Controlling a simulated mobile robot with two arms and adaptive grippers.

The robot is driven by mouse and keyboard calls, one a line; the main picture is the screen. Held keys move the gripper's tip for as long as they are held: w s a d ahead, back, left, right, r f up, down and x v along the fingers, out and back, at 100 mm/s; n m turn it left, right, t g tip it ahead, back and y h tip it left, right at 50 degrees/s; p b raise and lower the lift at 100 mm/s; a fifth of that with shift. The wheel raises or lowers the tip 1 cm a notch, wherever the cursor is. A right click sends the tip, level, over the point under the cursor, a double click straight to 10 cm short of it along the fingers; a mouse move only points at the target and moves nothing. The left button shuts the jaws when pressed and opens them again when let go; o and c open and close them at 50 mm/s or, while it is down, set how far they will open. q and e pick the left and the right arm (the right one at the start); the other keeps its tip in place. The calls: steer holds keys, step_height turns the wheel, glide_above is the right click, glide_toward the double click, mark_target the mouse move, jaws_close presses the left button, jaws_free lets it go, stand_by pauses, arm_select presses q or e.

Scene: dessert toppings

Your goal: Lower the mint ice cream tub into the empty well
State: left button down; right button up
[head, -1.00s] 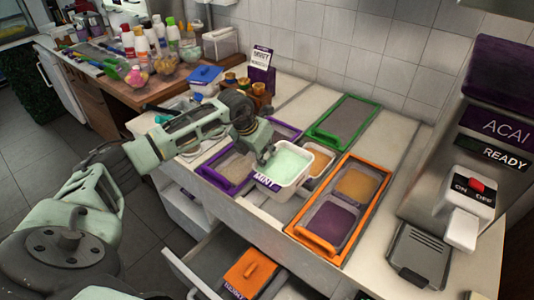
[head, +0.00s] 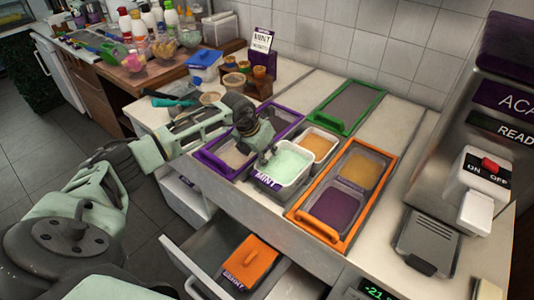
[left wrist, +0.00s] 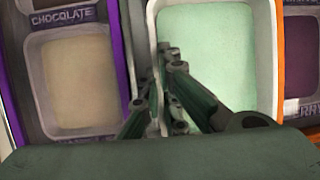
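The mint ice cream tub (head: 290,163) is white with pale green filling. It appears upright and sits between the purple-framed and orange-framed sections, in front of a tan-filled tub (head: 319,144). It covers the well beneath it, and I cannot tell whether its base touches the bottom. A MINT label (head: 266,180) shows at its front left. My left gripper (head: 266,158) is shut on the tub's left wall. In the left wrist view its fingers (left wrist: 162,72) straddle that wall beside the green filling (left wrist: 216,50). My right gripper is not in view.
A beige tub (left wrist: 75,75) lies close on the left inside the purple frame (head: 217,167). The orange frame (head: 339,243) with its handle is close on the right. A green-framed section (head: 346,107) is behind. An open drawer (head: 205,279) holds an orange lid (head: 251,262).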

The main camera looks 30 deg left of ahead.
arm_select(q)
steer(key=shift+w+f+b, duration=0.1)
steer(key=shift+f+b, duration=2.1)
steer(key=shift+f, duration=0.85)
steer(key=c, duration=1.9)
jaws_free()
steer(key=shift+d+r, duration=0.1)
steer(key=shift+o, duration=0.2)
steer(key=shift+s+f, duration=0.25)
steer(key=shift+a+r, duration=0.25)
steer(key=shift+r, duration=0.25)
steer(key=d+v, duration=0.1)
steer(key=v, duration=1)
steer(key=shift+r, duration=0.25)
